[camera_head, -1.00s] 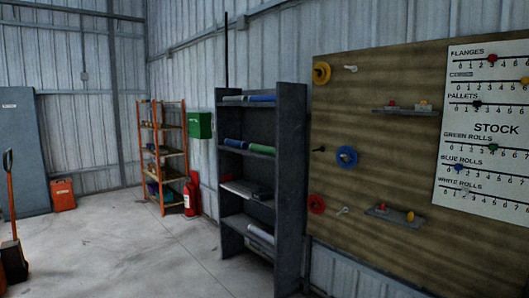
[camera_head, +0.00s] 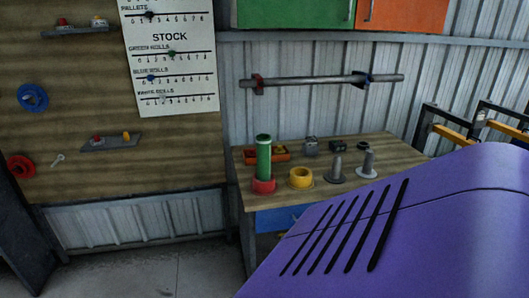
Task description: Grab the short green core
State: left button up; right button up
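A green core (camera_head: 264,158) stands upright on a wooden workbench (camera_head: 395,143) against the wall. Its lower end sits in or on a red ring-shaped base (camera_head: 263,186); I cannot tell which. The green core looks like a tube with a dark top opening. Neither of my grippers shows in this view, so nothing of mine is near the core.
A yellow flanged ring (camera_head: 300,178) and two grey posts (camera_head: 337,170) stand right of the core. An orange tray (camera_head: 283,155) is behind it. A large purple vented housing (camera_head: 450,220) fills the lower right, in front of the bench. Floor (camera_head: 150,275) shows clear at lower left.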

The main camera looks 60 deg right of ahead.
aim_at(263, 141)
jog(key=k+l+z, duration=0.15)
jog(key=l+z, duration=0.15)
jog(key=z, duration=0.15)
jog(key=k+l+z, duration=0.15)
jog(key=l+z, duration=0.25)
jog(key=k+l+z, duration=0.15)
jog(key=l, duration=0.35)
jog(key=l+z, duration=0.1)
jog(key=l, duration=0.4)
jog(key=k+l, duration=0.1)
jog(key=l, duration=0.45)
jog(key=k+l, duration=0.1)
jog(key=l, duration=0.45)
